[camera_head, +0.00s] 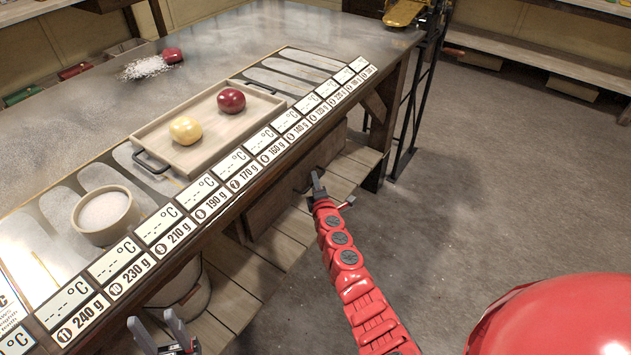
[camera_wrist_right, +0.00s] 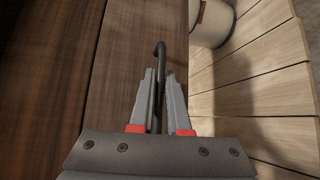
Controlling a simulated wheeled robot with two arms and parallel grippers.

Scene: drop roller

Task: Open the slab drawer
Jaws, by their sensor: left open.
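The slab drawer (camera_head: 272,212) is a dark wooden box front under the near edge of the table. It looks closed. Its dark bar handle (camera_wrist_right: 160,52) shows in the right wrist view, running down between my right fingers. My right gripper (camera_wrist_right: 160,85) is narrow around the bar and appears shut on it. In the head view my right gripper (camera_head: 318,182) is at the drawer front, at the end of the red arm, and hides much of the handle. My left gripper (camera_head: 160,330) is open and empty at the bottom left, away from the drawer.
On the table (camera_head: 60,135) stand a wooden tray (camera_head: 207,148) with a yellow and a red object, and a bowl (camera_head: 103,212) of white grains. Below is a slatted shelf (camera_head: 228,300) with a pale bucket (camera_head: 185,295). The floor at right (camera_head: 470,190) is clear.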

